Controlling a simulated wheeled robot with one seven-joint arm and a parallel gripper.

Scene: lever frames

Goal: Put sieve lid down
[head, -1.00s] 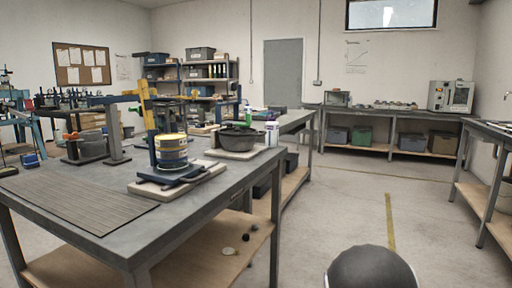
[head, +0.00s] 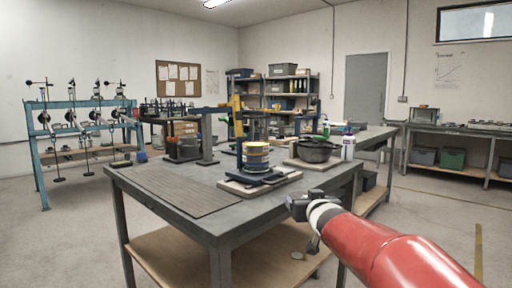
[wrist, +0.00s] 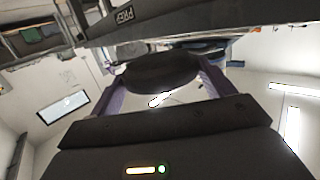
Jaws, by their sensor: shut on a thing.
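My gripper (head: 299,207) is at the right front of the workbench (head: 225,215), beside its edge. In the wrist view its two purple fingers (wrist: 160,78) are shut on a dark, rounded, flat thing, which looks like the sieve lid (wrist: 158,71). In the head view I cannot make the lid out from the dark gripper. The sieve stack (head: 256,157), with yellow and blue bands, stands upright on a dark base on a pale board (head: 285,177) on the bench, beyond and left of my gripper.
A dark bowl (head: 318,151) sits on another board behind the stack, with a white bottle (head: 348,147) beside it. A ribbed grey mat (head: 175,188) covers the bench's left part. A yellow upright (head: 237,115) stands behind the stack. The wrist view shows an edge labelled PREP (wrist: 124,16).

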